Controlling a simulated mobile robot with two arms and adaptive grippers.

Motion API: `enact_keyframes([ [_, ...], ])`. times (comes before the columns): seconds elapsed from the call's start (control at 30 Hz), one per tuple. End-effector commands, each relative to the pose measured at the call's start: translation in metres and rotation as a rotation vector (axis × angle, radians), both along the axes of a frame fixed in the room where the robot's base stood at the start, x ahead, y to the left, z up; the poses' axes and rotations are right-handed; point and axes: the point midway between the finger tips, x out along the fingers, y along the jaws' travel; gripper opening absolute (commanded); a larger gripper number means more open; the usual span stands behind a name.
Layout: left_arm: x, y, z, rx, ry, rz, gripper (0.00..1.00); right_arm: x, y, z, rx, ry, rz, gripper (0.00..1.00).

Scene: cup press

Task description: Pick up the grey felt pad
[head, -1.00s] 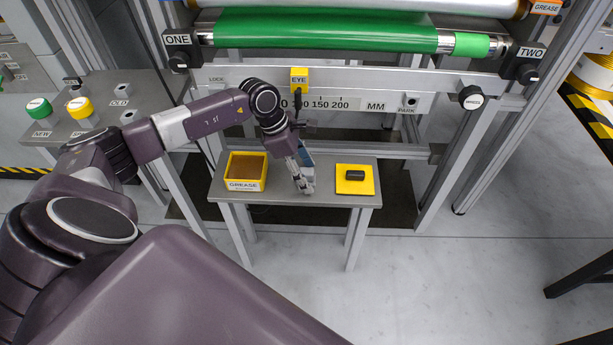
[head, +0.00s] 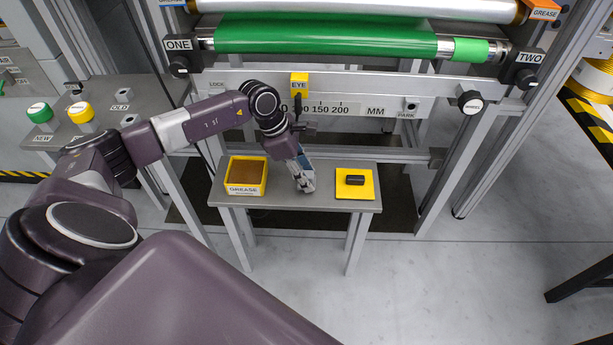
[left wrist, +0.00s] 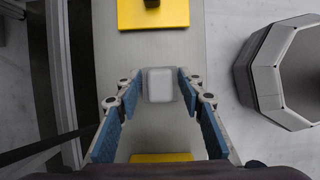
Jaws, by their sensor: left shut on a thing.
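The grey felt pad (left wrist: 160,85) is a small rounded block between the fingertips of my left gripper (left wrist: 161,88) in the left wrist view. The fingers touch or nearly touch its two sides, and the gripper is shut on it. In the head view my left gripper (head: 306,186) points down at the middle of the small grey table (head: 320,201). There the pad is hidden by the fingers. I cannot tell whether the pad is clear of the tabletop. My right gripper is not in view.
A yellow grease tray (head: 246,188) stands left of the gripper. A yellow plate (head: 354,193) with a black block (head: 355,180) lies to its right. The rail with the yellow eye sensor (head: 299,81) and the green roller (head: 325,36) are behind. The floor in front is free.

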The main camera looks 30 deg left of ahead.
Motion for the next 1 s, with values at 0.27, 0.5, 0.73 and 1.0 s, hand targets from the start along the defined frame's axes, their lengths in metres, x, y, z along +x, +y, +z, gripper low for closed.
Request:
enact_keyframes([
  [0.27, -0.024, -0.014, 0.009, 0.001, 0.002, -0.004, 0.11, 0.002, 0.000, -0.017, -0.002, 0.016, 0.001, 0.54],
  [0.5, -0.068, -0.041, 0.008, 0.001, 0.002, -0.006, 0.11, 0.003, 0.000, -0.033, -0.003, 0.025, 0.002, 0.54],
  [0.73, -0.112, -0.068, 0.008, 0.001, 0.003, -0.005, 0.11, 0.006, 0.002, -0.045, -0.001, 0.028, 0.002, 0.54],
  [1.0, -0.146, -0.089, 0.008, 0.000, 0.001, -0.003, 0.11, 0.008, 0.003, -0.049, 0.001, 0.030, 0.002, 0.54],
])
